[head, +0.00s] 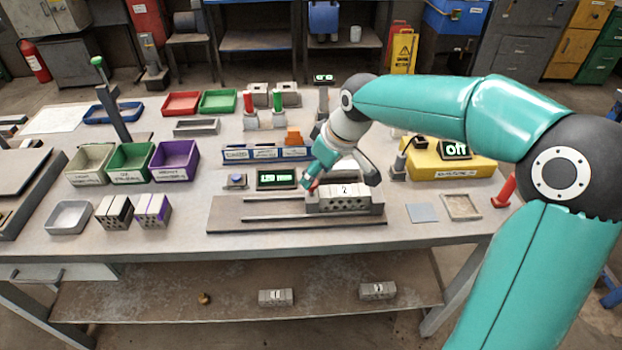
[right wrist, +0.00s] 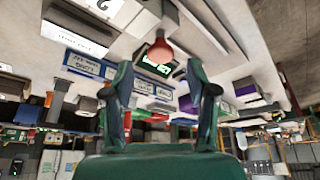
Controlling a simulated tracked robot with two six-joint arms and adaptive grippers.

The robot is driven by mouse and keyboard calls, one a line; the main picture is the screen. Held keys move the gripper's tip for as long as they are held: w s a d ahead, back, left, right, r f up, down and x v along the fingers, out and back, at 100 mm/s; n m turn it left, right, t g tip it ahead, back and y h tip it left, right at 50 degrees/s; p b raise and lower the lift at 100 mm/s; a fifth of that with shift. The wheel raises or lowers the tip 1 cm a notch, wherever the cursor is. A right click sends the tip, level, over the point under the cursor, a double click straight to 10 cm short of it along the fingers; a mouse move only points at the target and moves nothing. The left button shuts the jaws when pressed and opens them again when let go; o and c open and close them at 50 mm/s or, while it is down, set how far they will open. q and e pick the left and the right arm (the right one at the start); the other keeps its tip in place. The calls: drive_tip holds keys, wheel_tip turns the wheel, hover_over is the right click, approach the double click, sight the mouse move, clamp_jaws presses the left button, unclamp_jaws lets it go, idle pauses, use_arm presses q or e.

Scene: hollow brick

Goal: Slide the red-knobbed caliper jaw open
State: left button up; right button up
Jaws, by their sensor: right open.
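The caliper is a long grey metal plate (head: 240,217) with rails near the front of the bench. A grey hollow brick (head: 345,202) marked 2 lies on its right half. The red knob (head: 313,184) of the jaw is at the brick's left end, partly hidden by my right gripper (head: 340,174). In the right wrist view the red knob (right wrist: 160,50) shows just beyond and between the spread fingertips of the gripper (right wrist: 160,72). The right gripper is open and empty. A lit green display (head: 277,178) stands behind the plate. My left gripper is not in view.
A yellow box (head: 450,165) with a lit sign stands at right. Grey, green and purple bins (head: 174,160) stand at left, with dark-marked bricks (head: 114,211) in front. A blue rack (head: 235,153) is behind the display. The plate's left part is clear.

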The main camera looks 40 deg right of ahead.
sight(312, 195)
drive_tip(key=shift+x, duration=1.6)
drive_tip(key=shift+r, duration=0.1)
clamp_jaws()
